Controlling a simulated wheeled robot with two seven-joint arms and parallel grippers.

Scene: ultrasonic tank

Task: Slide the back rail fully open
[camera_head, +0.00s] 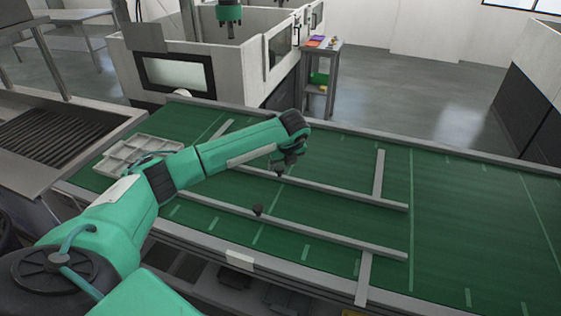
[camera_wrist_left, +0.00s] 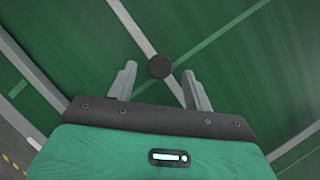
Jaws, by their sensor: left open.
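The back rail (camera_head: 340,190) is a long grey bar on the green table, the farther of two roughly parallel rails. Its dark round knob (camera_head: 279,173) stands on it under my left gripper (camera_head: 288,160). In the left wrist view the back rail (camera_wrist_left: 131,25) runs diagonally and the knob (camera_wrist_left: 160,66) shows between the fingertips of my left gripper (camera_wrist_left: 158,72). Both fingers are apart, with a gap on each side of the knob. Part of the rail's left stretch is hidden by my left arm. My right gripper is in neither view.
The front rail (camera_head: 330,235) with its own dark knob (camera_head: 258,210) lies nearer. Short grey bars (camera_head: 378,173) cross near the rails' right ends. A pale compartment tray (camera_head: 118,160) sits at the left. The green table (camera_head: 470,215) is clear at the right.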

